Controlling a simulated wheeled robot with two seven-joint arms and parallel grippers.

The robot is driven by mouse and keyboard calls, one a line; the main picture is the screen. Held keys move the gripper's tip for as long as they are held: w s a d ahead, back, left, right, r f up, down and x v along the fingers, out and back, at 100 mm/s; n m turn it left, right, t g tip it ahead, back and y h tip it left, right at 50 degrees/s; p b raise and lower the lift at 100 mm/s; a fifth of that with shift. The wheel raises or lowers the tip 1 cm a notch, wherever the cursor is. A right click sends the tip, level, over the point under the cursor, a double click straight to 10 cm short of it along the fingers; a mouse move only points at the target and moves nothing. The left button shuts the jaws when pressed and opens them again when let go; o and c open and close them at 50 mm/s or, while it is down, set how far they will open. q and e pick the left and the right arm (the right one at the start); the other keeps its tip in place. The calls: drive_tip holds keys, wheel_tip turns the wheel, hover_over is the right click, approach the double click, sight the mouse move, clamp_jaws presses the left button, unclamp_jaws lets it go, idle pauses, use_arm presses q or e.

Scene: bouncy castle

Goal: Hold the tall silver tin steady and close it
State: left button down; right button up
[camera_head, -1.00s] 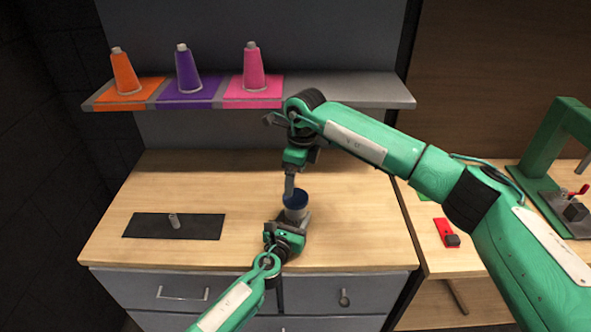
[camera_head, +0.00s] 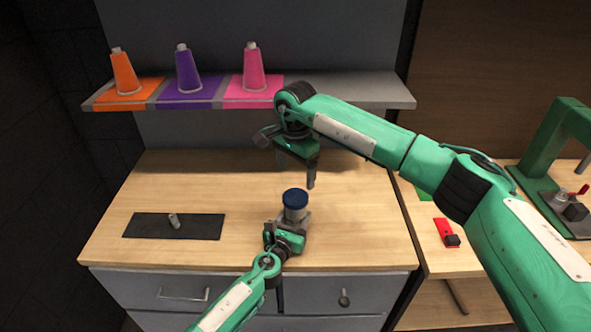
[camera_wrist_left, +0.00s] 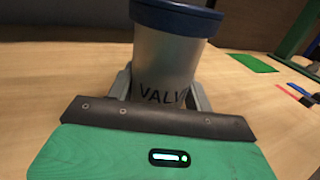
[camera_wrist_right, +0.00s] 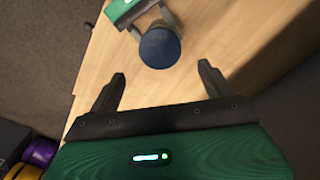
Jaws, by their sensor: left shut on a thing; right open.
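The tall silver tin (camera_head: 295,213) stands upright near the middle of the wooden worktop, with a dark blue lid (camera_head: 295,197) on its top. In the left wrist view the tin (camera_wrist_left: 165,65) shows dark letters reading "VALV", and the lid (camera_wrist_left: 176,17) sits level on it. My left gripper (camera_head: 292,225) is shut around the tin's lower body from the front. My right gripper (camera_head: 312,182) is open and empty, above and behind the tin. In the right wrist view the lid (camera_wrist_right: 160,47) lies beyond the open fingers (camera_wrist_right: 162,85), apart from them.
A dark mat (camera_head: 150,225) with a small grey cylinder (camera_head: 174,221) lies at the left. Orange (camera_head: 124,72), purple (camera_head: 187,70) and pink (camera_head: 253,68) cones stand on the shelf behind. A red-and-black item (camera_head: 446,233) and a green press-like frame (camera_head: 548,150) are on the right table.

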sight(296, 197)
drive_tip(key=shift+f, duration=0.1)
drive_tip(key=shift+f, duration=3.95)
drive_tip(key=shift+c, duration=0.2)
drive_tip(key=c, duration=0.9)
drive_tip(key=m, duration=0.6)
drive_tip(key=shift+c, duration=0.2)
drive_tip(key=m, duration=0.6)
drive_tip(key=shift+m, duration=0.3)
drive_tip(key=m, duration=1.2)
drive_tip(key=shift+m, duration=0.4)
drive_tip(key=o, duration=1.1)
